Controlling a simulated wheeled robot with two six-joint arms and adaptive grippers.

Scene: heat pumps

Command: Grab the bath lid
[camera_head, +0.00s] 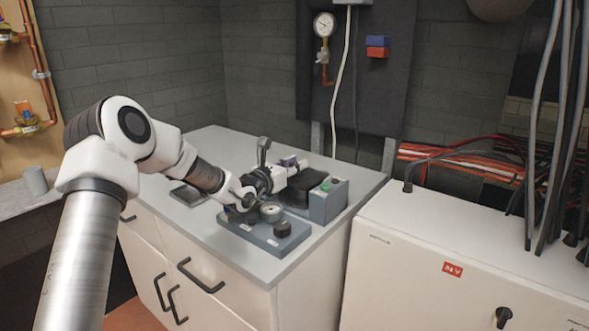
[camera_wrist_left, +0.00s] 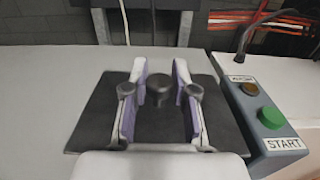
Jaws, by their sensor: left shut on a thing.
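The bath lid is a flat black square plate that shows in the left wrist view (camera_wrist_left: 92,118), with a round dark knob (camera_wrist_left: 160,88) standing up from it. In the head view the dark lid (camera_head: 297,188) is at the back right of the grey counter, partly covered by my arm. My left gripper (camera_head: 292,166) is over it, with purple pads on its fingers. In the left wrist view the gripper (camera_wrist_left: 161,90) has one finger on each side of the knob and is shut on it. My right gripper is not in view.
A grey box with a green START button (camera_wrist_left: 270,118) stands just right of the lid. In the head view, a blue-grey unit with dark knobs (camera_head: 264,237) sits in front. The counter's left back is clear.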

